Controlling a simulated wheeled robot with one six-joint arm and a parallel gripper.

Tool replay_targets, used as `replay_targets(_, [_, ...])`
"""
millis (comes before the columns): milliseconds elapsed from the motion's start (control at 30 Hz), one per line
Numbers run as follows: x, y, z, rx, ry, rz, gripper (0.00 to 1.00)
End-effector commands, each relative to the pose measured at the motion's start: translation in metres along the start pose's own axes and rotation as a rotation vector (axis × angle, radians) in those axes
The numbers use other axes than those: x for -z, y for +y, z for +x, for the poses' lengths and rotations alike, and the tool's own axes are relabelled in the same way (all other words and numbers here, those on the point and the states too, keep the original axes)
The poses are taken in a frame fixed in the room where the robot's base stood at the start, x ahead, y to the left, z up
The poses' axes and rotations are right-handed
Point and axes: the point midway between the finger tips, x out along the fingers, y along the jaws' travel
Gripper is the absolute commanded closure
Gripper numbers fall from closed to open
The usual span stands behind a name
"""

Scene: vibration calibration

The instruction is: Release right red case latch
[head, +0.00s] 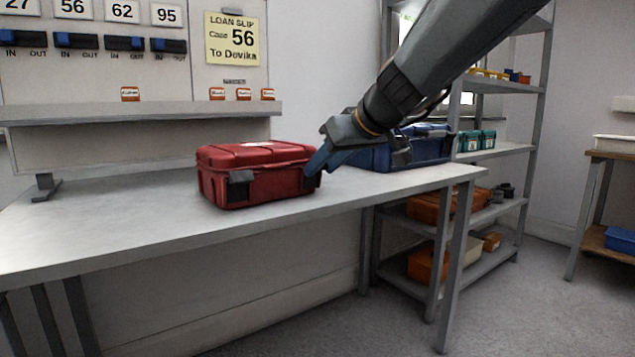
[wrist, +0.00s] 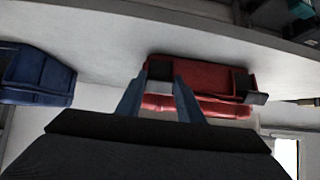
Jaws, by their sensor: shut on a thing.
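The red case (head: 255,172) sits on the workbench (head: 130,210) with its lid down. Its left latch (head: 240,177) is a dark tab that stands out from the front; it also shows in the wrist view (wrist: 250,88). My gripper (head: 316,168) is at the right front of the case. In the wrist view its two fingers (wrist: 158,98) are on either side of the dark right latch (wrist: 160,70), shut on it. In the head view the fingers hide this latch.
A blue case (head: 375,157) stands on the bench right of the red case, behind my arm. A shelf unit (head: 505,150) with bins is farther right. A ledge (head: 130,112) runs behind the bench. The bench left of the red case is clear.

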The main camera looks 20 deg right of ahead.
Motion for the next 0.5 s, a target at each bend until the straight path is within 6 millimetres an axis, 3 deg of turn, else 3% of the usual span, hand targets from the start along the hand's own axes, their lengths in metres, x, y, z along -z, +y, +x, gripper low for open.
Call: replay_targets(500, [-0.0011,0.0003,0.0000,-0.001,0.053,0.001,0.89])
